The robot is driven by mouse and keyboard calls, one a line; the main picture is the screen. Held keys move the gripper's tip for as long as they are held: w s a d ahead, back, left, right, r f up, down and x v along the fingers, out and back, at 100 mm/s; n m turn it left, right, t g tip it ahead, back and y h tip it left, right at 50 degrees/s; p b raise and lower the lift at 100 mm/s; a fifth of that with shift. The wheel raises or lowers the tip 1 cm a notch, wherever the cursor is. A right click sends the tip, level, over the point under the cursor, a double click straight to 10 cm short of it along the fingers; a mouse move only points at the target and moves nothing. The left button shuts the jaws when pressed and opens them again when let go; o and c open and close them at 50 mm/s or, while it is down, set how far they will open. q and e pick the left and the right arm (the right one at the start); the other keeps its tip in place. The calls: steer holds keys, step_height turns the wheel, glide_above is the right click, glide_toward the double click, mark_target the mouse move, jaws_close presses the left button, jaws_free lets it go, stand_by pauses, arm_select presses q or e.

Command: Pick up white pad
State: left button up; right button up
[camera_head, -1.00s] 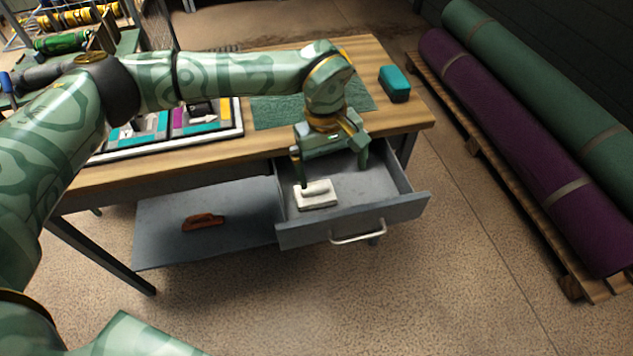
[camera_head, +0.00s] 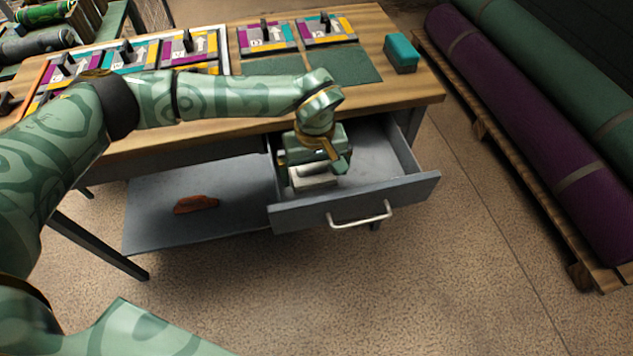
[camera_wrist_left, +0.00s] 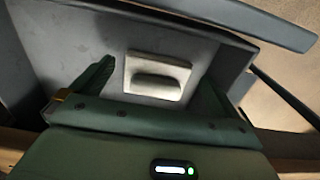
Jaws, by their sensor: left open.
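The white pad (camera_head: 314,178) lies in the open grey drawer (camera_head: 385,190), toward its left side. It is a flat block with a raised rounded grip on top. My left gripper (camera_head: 315,175) is down inside the drawer, over the pad, and partly hides it in the head view. In the left wrist view the white pad (camera_wrist_left: 157,76) shows between the two green fingers of the open left gripper (camera_wrist_left: 155,75), with gaps on both sides. I cannot tell whether the fingertips touch the drawer floor. My right gripper is not in view.
Above the drawer is a wooden table (camera_head: 425,88) with several patterned sample tiles (camera_head: 268,37) and a teal block (camera_head: 401,53). A brown brush-like object (camera_head: 196,204) lies on the lower shelf (camera_head: 150,225). Rolled rugs (camera_head: 540,120) lie on a pallet at right.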

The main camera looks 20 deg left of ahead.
mark_target(315, 181)
arm_select(q)
step_height(315, 181, down, 3)
steer(key=shift+f+b, duration=0.15)
steer(key=shift+b, duration=0.3)
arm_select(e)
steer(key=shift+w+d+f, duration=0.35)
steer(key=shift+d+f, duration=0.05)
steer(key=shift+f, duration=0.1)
arm_select(q)
steer(key=shift+r, duration=0.2)
steer(key=c, duration=0.7)
steer(key=shift+r, duration=0.1)
